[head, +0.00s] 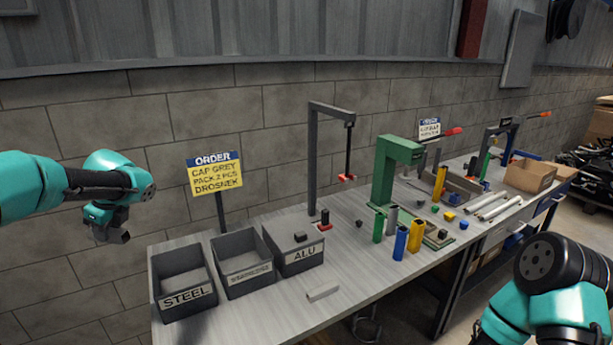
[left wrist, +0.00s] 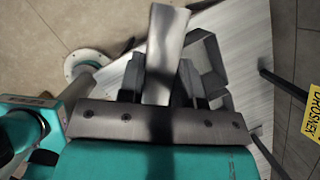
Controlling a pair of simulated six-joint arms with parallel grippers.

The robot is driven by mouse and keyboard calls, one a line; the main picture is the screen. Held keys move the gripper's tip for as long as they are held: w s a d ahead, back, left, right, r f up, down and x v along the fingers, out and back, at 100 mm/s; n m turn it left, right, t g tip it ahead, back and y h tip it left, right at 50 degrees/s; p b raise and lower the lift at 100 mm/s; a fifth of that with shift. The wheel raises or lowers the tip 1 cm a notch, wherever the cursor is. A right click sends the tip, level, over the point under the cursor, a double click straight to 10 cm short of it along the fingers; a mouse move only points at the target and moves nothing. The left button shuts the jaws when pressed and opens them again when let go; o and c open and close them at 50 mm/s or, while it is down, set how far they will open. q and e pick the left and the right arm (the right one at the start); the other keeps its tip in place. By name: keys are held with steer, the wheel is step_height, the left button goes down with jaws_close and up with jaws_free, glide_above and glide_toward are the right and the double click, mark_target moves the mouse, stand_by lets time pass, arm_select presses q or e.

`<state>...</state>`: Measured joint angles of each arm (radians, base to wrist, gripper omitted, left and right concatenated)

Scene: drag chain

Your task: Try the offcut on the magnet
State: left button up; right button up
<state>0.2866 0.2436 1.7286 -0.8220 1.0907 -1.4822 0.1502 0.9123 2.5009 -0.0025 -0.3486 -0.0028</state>
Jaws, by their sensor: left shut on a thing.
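My left gripper (head: 112,235) hangs in the air at the left, short of the bench's left end and left of the bins. In the left wrist view its fingers (left wrist: 160,88) are shut on a flat silver-grey metal offcut (left wrist: 167,38), which sticks out beyond the fingertips. The offcut cannot be made out clearly in the head view. A magnet with red tips (head: 347,178) hangs on a dark rod from a grey stand (head: 313,160) behind the bins, far right of my left gripper. My right arm shows at the lower right; its gripper is out of view.
Bins labelled STEEL (head: 188,298) and ALU (head: 304,256) flank a middle bin (head: 249,277) with an unclear label. A small dark block (head: 300,237) sits at ALU. Another grey bar (head: 322,291) lies in front. An order sign (head: 214,174) stands behind; a green frame (head: 384,180) stands right.

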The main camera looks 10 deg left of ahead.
arm_select(q)
steer(key=shift+s+d, duration=0.85)
steer(key=shift+s, duration=0.25)
